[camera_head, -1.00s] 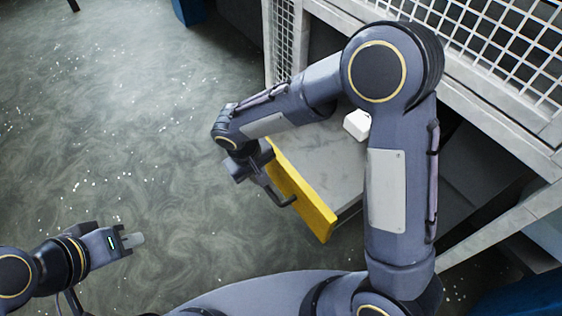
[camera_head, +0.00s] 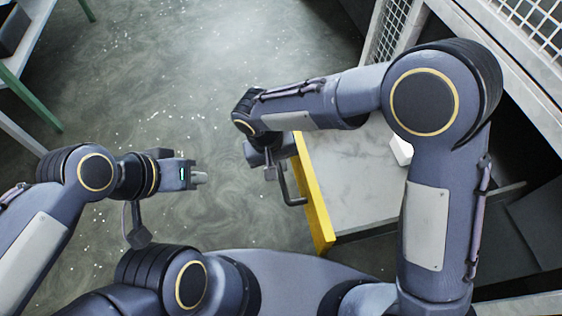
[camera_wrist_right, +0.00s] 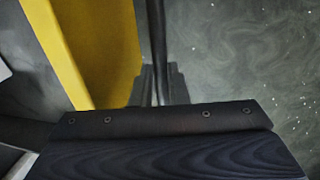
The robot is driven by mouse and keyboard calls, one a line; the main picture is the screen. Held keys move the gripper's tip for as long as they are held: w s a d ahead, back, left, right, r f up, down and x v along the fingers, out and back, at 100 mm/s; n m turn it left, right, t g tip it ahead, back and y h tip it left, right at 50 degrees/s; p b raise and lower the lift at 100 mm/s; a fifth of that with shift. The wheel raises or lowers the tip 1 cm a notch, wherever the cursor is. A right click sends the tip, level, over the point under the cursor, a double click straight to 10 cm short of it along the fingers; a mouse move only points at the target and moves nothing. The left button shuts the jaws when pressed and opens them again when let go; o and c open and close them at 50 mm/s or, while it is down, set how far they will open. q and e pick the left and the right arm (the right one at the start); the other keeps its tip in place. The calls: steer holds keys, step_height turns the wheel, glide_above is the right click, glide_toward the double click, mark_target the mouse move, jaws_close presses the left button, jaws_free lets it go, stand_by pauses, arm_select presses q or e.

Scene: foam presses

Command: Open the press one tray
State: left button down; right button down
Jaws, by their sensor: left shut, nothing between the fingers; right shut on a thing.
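The press one tray (camera_head: 350,180) is a grey, flat tray with a yellow front panel (camera_head: 318,205), and it stands pulled out from the press frame. A dark bar handle (camera_head: 287,192) is fixed to the yellow front. My right gripper (camera_head: 270,172) is at this handle. In the right wrist view its fingers (camera_wrist_right: 160,85) are shut on the dark bar beside the yellow panel (camera_wrist_right: 105,50). A white block (camera_head: 401,149) lies on the tray, partly hidden by my right arm. My left gripper (camera_head: 201,178) is shut and empty over the floor at left.
The press frame (camera_head: 530,85) with white mesh guards (camera_head: 390,30) stands at the right and top right. A table with green legs (camera_head: 38,100) is at the upper left. The floor (camera_head: 200,70) left of the tray is clear.

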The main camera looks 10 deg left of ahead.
steer(key=shift+w, duration=0.1)
steer(key=c, duration=1.4)
jaws_free()
step_height(320, 180, up, 8)
steer(key=a+p, duration=0.1)
steer(key=p, duration=0.1)
steer(key=shift+s+a, duration=0.2)
steer(key=shift+s, duration=0.1)
steer(key=shift+f, duration=0.15)
